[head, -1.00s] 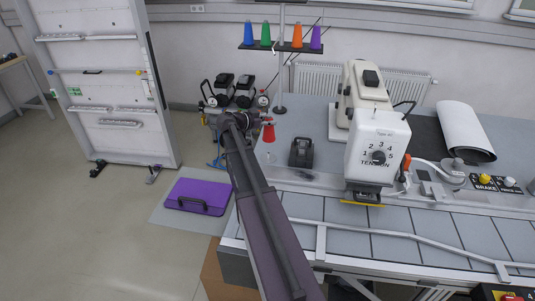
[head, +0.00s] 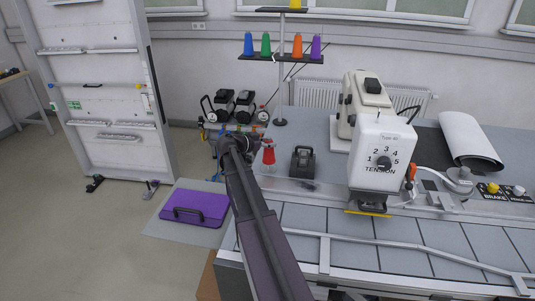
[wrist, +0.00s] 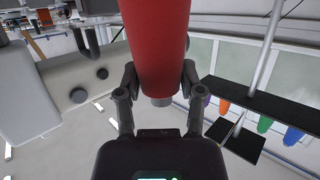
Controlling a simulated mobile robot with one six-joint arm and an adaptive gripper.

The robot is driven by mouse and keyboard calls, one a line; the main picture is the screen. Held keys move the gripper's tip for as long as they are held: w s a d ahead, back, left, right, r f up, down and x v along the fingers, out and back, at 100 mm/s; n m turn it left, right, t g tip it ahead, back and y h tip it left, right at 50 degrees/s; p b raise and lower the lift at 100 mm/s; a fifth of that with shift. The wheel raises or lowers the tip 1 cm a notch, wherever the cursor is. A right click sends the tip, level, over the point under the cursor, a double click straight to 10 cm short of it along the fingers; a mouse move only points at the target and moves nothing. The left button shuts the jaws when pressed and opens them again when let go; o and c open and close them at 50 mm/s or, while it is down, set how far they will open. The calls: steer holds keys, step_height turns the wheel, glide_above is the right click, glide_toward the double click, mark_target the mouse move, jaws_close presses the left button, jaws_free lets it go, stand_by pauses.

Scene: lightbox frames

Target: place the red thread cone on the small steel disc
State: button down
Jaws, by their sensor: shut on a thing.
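The red thread cone (head: 268,155) hangs near the left end of the grey table (head: 310,214), left of a small black block. My gripper (head: 264,143) is shut on it near its top. In the wrist view the red cone (wrist: 157,45) sits between both fingertips of my gripper (wrist: 157,88), and a grey end piece shows below the red. The small steel disc cannot be made out clearly; the spot under the cone is small and blurred. I cannot tell whether the cone touches anything below.
The black block (head: 302,162) stands just right of the cone. The white sewing machine (head: 378,155) stands farther right. A thread stand (head: 281,58) with several coloured cones rises behind. A purple case (head: 195,206) lies on the floor mat at left.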

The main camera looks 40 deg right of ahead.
mark_target(269, 150)
steer(key=shift+f+b, duration=1.9)
steer(key=shift+b, duration=0.05)
steer(key=shift+c, duration=1.1)
jaws_free()
steer(key=shift+r, duration=0.1)
steer(key=p+v, duration=0.3)
steer(key=v, duration=0.9)
steer(key=shift+p, duration=0.3)
